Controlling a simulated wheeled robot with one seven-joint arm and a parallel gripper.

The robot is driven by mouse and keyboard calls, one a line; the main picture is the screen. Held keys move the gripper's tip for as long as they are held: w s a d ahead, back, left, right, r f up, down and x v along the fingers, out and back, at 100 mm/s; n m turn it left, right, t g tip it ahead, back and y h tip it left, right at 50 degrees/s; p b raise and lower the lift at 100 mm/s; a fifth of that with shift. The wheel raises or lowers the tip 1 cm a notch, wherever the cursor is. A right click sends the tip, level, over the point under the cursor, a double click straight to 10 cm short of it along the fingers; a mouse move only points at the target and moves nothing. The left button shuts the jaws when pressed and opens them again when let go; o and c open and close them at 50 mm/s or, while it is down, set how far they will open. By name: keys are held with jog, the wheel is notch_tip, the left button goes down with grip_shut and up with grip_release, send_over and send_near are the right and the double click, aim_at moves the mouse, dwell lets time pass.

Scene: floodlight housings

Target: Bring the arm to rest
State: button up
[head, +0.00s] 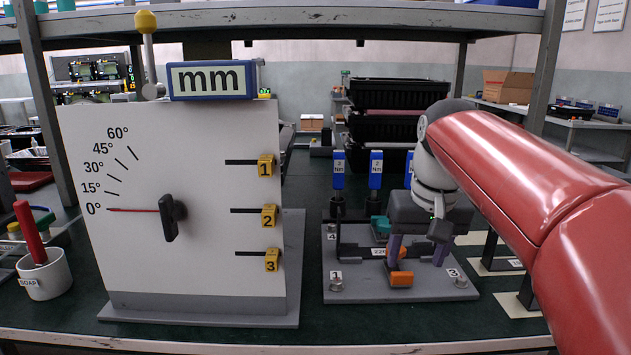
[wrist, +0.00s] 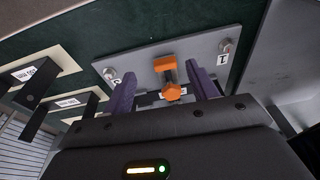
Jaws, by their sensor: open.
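My red arm reaches in from the right in the head view, and my gripper (head: 419,249) hangs over the grey fixture plate (head: 345,291). Its two purple fingers are apart. In the wrist view my gripper (wrist: 162,90) is open, with an orange clamp-like part (wrist: 166,71) between and beyond the fingers. The same orange part (head: 401,279) shows at the plate's front in the head view. I see nothing gripped. Whether the fingers touch the orange part cannot be told.
A white angle panel (head: 200,270) with a red pointer at 0° stands left. Blue-handled torque drivers (head: 376,168) stand behind the plate. Black brackets (wrist: 38,84) on beige pads lie beside it. A white cup (head: 45,275) is far left. The front bench strip is clear.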

jog(key=s+f+t, duration=0.3)
jog(key=s+f, duration=1.1)
jog(key=s, duration=0.2)
jog(key=shift+s+a+f, duration=0.3)
jog(key=shift+s+f, duration=0.05)
jog(key=shift+f, duration=0.05)
